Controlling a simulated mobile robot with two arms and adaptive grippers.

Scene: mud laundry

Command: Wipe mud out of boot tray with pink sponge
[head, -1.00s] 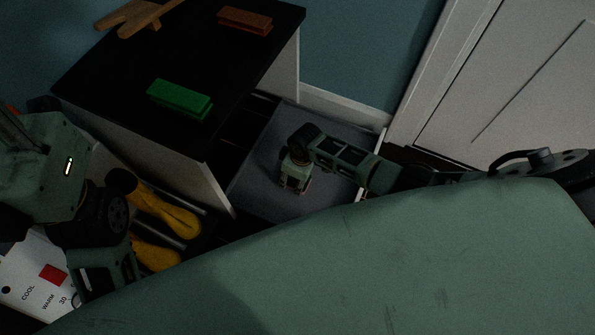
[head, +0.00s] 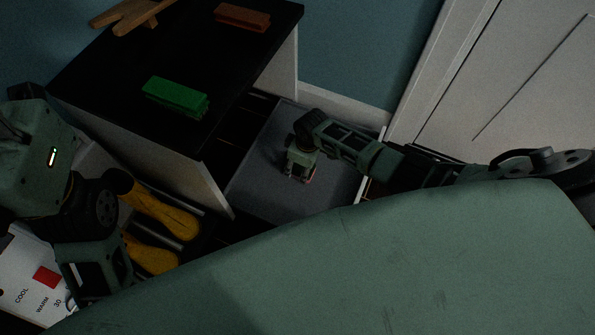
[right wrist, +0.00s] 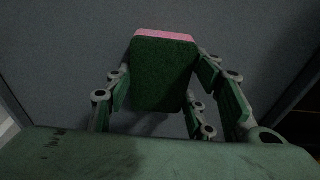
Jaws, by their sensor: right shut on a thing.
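The boot tray (head: 255,190) is a dark grey tray in the low space right of the black-topped cabinet. My right gripper (head: 303,178) points down into it. In the right wrist view the right gripper (right wrist: 165,95) is shut on the pink sponge (right wrist: 165,36), which has a dark green scouring side facing the camera. The grey tray surface (right wrist: 60,60) lies behind the sponge; whether they touch is unclear. I cannot make out mud. My left arm is at the left; its fingertips cannot be made out.
A green brush (head: 176,95), a reddish-brown brush (head: 242,17) and a wooden object (head: 130,14) lie on the black cabinet top (head: 190,45). Yellow boots (head: 160,212) lie low at left, near a white machine panel (head: 30,280). A pale door (head: 500,90) stands at right.

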